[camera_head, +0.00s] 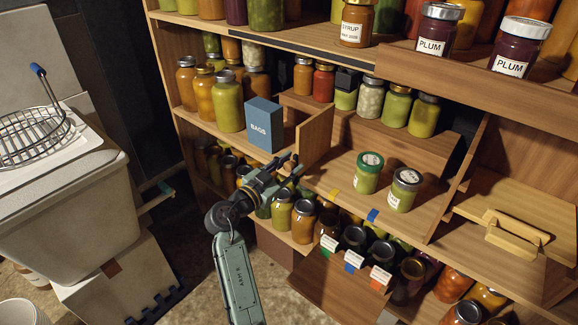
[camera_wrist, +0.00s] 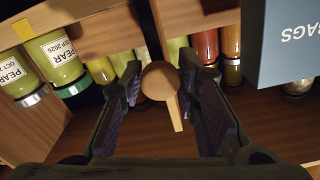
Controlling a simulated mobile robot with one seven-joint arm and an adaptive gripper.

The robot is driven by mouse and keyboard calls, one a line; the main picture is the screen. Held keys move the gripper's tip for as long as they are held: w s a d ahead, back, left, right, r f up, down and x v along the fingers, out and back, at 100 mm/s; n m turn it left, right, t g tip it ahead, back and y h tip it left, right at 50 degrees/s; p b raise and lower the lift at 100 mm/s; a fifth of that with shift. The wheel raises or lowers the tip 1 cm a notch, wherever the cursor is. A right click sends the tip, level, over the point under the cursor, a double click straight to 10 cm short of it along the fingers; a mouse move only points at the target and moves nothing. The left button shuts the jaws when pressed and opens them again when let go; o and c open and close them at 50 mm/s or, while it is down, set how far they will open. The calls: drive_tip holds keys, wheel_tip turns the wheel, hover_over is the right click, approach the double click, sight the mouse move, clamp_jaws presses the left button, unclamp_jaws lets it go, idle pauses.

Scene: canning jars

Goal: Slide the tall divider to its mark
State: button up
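The tall wooden divider (camera_head: 314,137) stands upright on the middle shelf, between the blue BAGS box (camera_head: 264,124) and two jars with green and dark lids (camera_head: 368,172) (camera_head: 404,189). A yellow tape mark (camera_head: 334,194) and a blue tape mark (camera_head: 373,215) sit on the shelf's front edge, right of the divider. My gripper (camera_head: 291,168) is in front of the shelf, just below the divider. In the wrist view my gripper (camera_wrist: 160,84) is open, with a round-ended wooden piece (camera_wrist: 160,82) between its fingers and gaps visible. I cannot tell whether that piece belongs to the divider.
The BAGS box stands close to the fingers in the wrist view (camera_wrist: 287,40). Jars fill the shelf behind and left, and a wooden riser (camera_head: 395,142) crosses the back. A wooden panel with a handle (camera_head: 515,235) is at the right.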

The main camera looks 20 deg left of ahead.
clamp_jaws()
idle(0.4)
drive_tip(key=s+d+b, duration=0.3)
drive_tip(key=s+d, duration=0.1)
drive_tip(key=d, duration=0.7)
drive_tip(key=shift+d+b, duration=0.2)
drive_tip(key=shift+b, duration=0.1)
drive_tip(key=shift+o, duration=2.4)
unclamp_jaws()
